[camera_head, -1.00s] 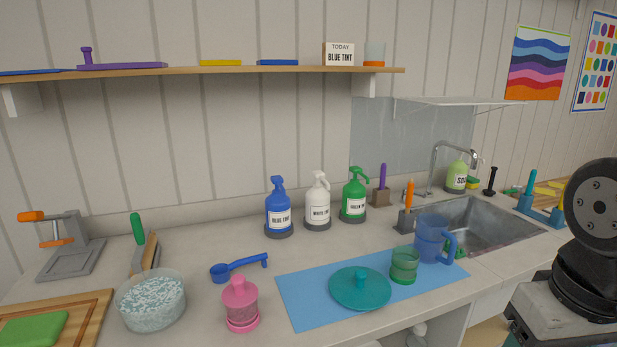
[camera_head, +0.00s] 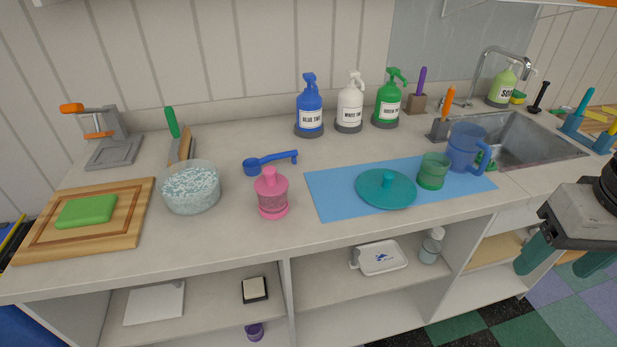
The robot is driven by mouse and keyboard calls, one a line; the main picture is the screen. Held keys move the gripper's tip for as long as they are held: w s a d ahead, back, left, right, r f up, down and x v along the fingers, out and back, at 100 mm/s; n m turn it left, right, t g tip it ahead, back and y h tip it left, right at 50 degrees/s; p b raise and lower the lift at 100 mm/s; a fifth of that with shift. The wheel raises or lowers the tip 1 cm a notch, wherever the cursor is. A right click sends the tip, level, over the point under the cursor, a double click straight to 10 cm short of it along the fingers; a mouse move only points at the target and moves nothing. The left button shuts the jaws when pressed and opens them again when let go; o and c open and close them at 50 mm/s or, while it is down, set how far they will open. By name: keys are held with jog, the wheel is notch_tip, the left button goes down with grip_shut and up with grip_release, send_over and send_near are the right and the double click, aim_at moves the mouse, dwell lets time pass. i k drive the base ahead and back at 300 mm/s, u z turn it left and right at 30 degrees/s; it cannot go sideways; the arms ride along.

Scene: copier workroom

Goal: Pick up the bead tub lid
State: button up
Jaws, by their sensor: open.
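The bead tub lid appears to be the round teal lid (camera_head: 386,191) with a small knob on top. It lies flat, knob up, on the blue mat (camera_head: 330,192) on the counter. The round clear tub (camera_head: 191,199) of pale beads stands uncovered at the left. My gripper (camera_head: 564,260) is at the right edge, with two teal fingers apart and pointing down. It is empty, in front of the counter, well to the right of the lid and apart from it.
A green cup (camera_head: 433,171) stands close to the lid's right, with a blue pitcher (camera_head: 465,148) beyond it. A pink jar (camera_head: 270,195) and blue scoop (camera_head: 270,163) are to the left. Pump bottles (camera_head: 349,110) stand behind. The sink (camera_head: 530,140) is at the right.

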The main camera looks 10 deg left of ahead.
aim_at(384, 188)
jog(key=u, duration=2.2)
jog(key=i, duration=1)
jog(key=z, duration=2.3)
